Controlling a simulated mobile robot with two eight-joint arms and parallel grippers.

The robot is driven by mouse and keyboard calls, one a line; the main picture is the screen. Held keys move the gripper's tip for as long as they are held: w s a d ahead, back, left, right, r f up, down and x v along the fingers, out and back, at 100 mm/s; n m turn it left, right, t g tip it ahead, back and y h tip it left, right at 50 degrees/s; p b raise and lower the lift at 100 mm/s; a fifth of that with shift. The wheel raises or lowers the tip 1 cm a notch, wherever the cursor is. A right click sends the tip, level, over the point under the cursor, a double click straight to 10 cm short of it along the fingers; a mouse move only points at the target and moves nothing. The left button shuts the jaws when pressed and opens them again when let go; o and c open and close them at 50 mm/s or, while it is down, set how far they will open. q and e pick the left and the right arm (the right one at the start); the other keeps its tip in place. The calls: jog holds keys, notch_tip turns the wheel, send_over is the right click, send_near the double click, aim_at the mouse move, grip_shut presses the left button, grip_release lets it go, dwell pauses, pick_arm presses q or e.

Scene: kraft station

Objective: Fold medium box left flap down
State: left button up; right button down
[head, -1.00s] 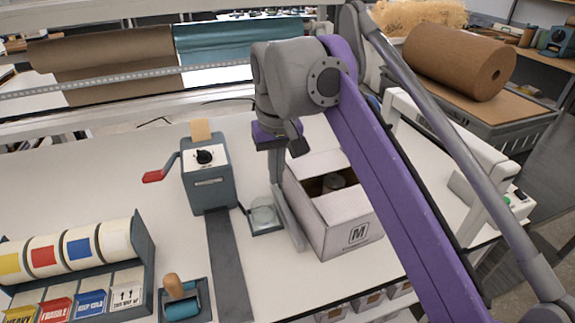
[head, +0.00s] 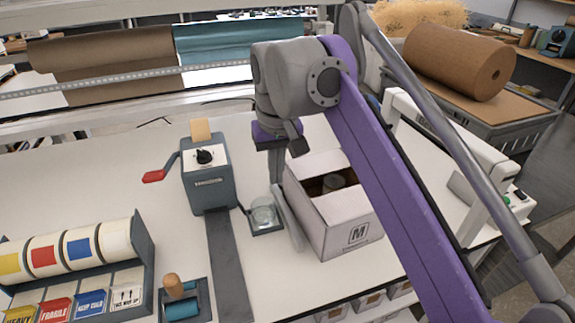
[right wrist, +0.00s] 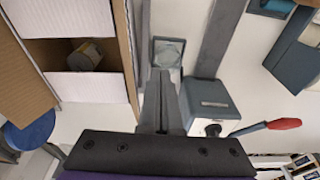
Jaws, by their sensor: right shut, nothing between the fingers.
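The medium box (head: 340,240), white outside with an "M" on its front, stands on the table with its top partly open. Two white end flaps lie inward over the opening, and a can-like item (head: 333,182) sits inside. In the right wrist view the box (right wrist: 88,88) is at upper left; a narrow brown strip (right wrist: 126,60) runs along its side nearest my fingers. I cannot tell that left flap's angle. My right gripper (right wrist: 165,100) is shut and empty, pointing down beside the box's left side; touching is unclear. My right arm hides the box's right side. My left gripper is out of view.
A grey dispenser with a red-handled crank (head: 208,178) stands left of the box, with a small glass-topped plate (head: 265,215) between them. A label rack (head: 140,260) is at front left. A white-framed machine (head: 450,150) stands to the right.

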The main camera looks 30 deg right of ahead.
jog(key=shift+s+d+r+p, duration=0.15)
jog(key=shift+d+p, duration=0.15)
jog(key=shift+d, duration=0.6)
jog(key=shift+s+d+f+p, duration=0.15)
jog(key=shift+d+p, duration=0.1)
jog(key=shift+d, duration=0.6)
jog(key=shift+s+d+r+p, duration=0.15)
jog(key=shift+d+p, duration=0.15)
jog(key=shift+d, duration=1.15)
jog(key=d, duration=0.1)
jog(key=d+f, duration=0.1)
jog(key=d, duration=0.1)
jog(key=shift+s+d+f+p, duration=0.2)
jog(key=shift+s+d+p, duration=0.05)
jog(key=shift+s+p, duration=0.1)
jog(key=shift+f, duration=0.1)
